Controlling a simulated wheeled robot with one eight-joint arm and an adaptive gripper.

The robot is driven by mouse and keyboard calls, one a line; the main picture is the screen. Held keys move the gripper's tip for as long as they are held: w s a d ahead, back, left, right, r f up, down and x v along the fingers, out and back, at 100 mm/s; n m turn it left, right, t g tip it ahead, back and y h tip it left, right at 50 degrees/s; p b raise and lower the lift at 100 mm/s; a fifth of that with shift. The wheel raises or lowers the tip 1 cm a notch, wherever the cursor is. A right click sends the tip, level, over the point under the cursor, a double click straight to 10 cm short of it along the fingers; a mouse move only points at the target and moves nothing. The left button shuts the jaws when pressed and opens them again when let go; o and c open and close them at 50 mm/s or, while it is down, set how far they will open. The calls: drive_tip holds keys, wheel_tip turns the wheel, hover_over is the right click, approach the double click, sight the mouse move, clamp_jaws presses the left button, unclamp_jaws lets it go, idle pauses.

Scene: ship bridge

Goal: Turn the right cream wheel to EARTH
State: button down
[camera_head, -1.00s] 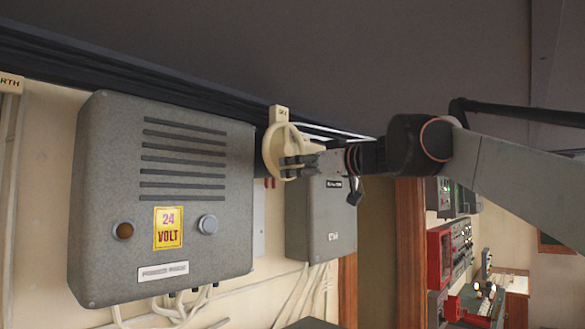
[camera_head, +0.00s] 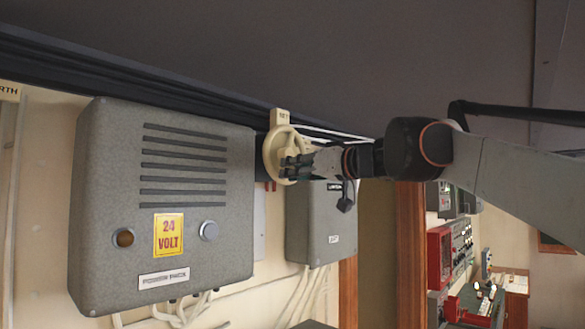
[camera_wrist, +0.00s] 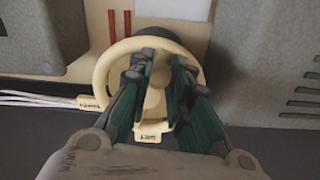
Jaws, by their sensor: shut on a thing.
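The cream wheel (camera_head: 268,156) is a round ring on the wall, just right of the large grey box in the head view. A cream label tab (camera_head: 281,117) sticks up at its top; its lettering is too small to read surely. My gripper (camera_head: 292,166) reaches the wheel from the right. In the wrist view the wheel's ring (camera_wrist: 103,72) curves around my gripper (camera_wrist: 155,75). The fingers are shut on the wheel's cream middle part, which they partly hide. Two small lettered tabs show below the ring; I cannot read EARTH there.
The grey box (camera_head: 205,240) with slots and a 24 VOLT sign stands close left of the wheel. A smaller grey box (camera_head: 325,225) is below right. A dark cable trunk (camera_head: 130,75) runs above. Another cream tab, partly lettered RTH (camera_head: 8,91), is at the left edge.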

drive_tip(key=shift+s+a+r+m+p, duration=0.3)
drive_tip(key=shift+m+p, duration=0.2)
drive_tip(key=shift+m, duration=0.85)
drive_tip(key=shift+s+a+r+m+p, duration=0.3)
drive_tip(key=shift+m+p, duration=0.2)
drive_tip(key=shift+m, duration=0.8)
drive_tip(key=shift+s+a+r+m+p, duration=0.2)
drive_tip(key=shift+r+m+p, duration=0.25)
drive_tip(key=shift+m, duration=0.9)
drive_tip(key=c, duration=1.4)
unclamp_jaws()
drive_tip(key=shift+c, duration=0.2)
drive_tip(key=v, duration=0.7)
drive_tip(key=shift+s+d, duration=0.2)
drive_tip(key=shift+d, duration=0.05)
